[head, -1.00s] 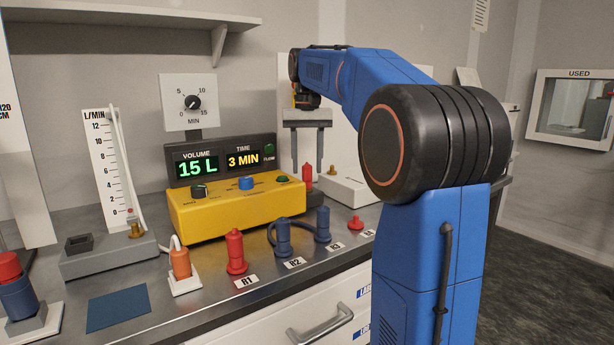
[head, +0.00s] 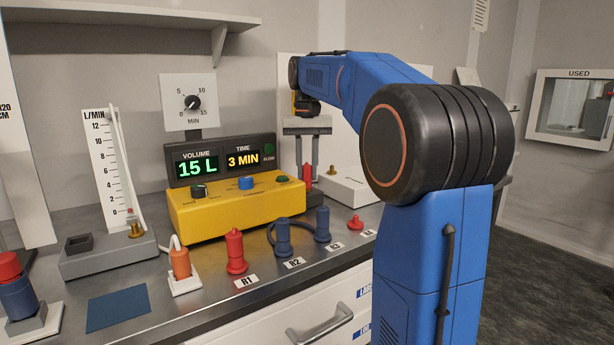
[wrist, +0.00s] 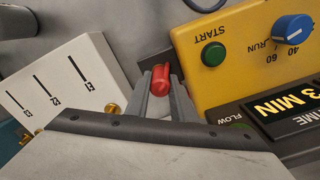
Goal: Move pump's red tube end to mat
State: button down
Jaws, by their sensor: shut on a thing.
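The red tube end (head: 307,172) stands upright behind the right end of the yellow pump box (head: 215,212). My gripper (head: 307,168) points down and its two grey fingers are closed on the red tube end. In the wrist view the red tube end (wrist: 161,82) sits between the fingertips. Whether its foot is still seated on something is not clear. The dark blue mat (head: 118,308) lies flat and empty at the front left of the bench.
A red fitting (head: 235,250), two blue fittings (head: 282,238) (head: 322,225) and a small red cap (head: 355,222) line the front edge. An orange plug (head: 181,262) stands near the mat. The flow meter (head: 110,170) is at left. A white box (head: 350,190) stands at right.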

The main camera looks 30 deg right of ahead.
jog(key=shift+r, duration=2.7)
